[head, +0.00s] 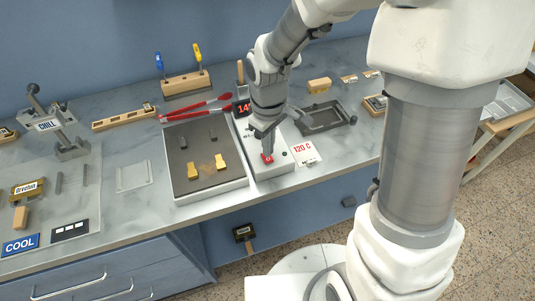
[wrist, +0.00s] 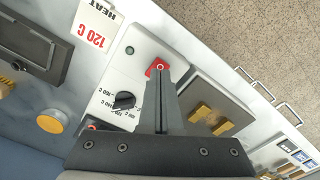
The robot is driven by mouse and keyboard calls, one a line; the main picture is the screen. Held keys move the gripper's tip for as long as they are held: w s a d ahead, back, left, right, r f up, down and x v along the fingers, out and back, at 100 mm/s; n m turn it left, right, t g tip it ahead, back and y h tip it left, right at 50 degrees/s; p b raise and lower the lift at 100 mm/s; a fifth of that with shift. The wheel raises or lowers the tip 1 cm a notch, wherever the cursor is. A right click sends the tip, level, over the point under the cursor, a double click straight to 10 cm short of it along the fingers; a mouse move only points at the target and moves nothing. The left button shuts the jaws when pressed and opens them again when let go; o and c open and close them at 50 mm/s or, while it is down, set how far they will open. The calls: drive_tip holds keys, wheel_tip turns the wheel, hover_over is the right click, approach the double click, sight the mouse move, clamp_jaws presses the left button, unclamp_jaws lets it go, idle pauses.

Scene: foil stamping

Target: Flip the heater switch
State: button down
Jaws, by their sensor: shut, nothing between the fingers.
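The heater is a white control box (head: 281,172) beside the dark hot plate, and it also shows in the wrist view (wrist: 143,50). Its red switch (head: 267,158) sits near the front end of the box; in the wrist view the red switch (wrist: 157,67) is right at my fingertips. My gripper (head: 267,153) points down over the switch, shut with nothing held. Its tips (wrist: 160,72) appear to touch or nearly touch the switch and hide part of it. I cannot tell which way the switch is set. A black dial (wrist: 124,100) is on the same box.
The dark plate (head: 184,150) with brass and dark pieces lies left of the box. A red display (head: 243,107) stands behind it. A "120 C" card (head: 304,153) and a black tray (head: 325,117) lie to the right. Red tongs (head: 195,110) lie behind the plate.

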drive_tip(key=shift+f+b, duration=0.95)
drive_tip(key=shift+f, duration=0.25)
idle(0.6)
drive_tip(key=shift+r+p, duration=2.95)
drive_tip(key=shift+r, duration=0.65)
wheel_tip(320, 180, up, 12)
drive_tip(key=m+t, duration=0.3)
drive_tip(key=m, duration=0.1)
hover_over(269, 159)
drive_tip(key=s+d, duration=0.4)
drive_tip(key=d, duration=0.2)
drive_tip(key=s+d+r+m+t, duration=0.2)
drive_tip(key=s+d+r+m, duration=0.2)
drive_tip(key=s+r, duration=0.3)
drive_tip(key=shift+s+d+m+t, duration=0.25)
drive_tip(key=shift+s+m+t, duration=0.05)
drive_tip(key=shift+s+m, duration=0.35)
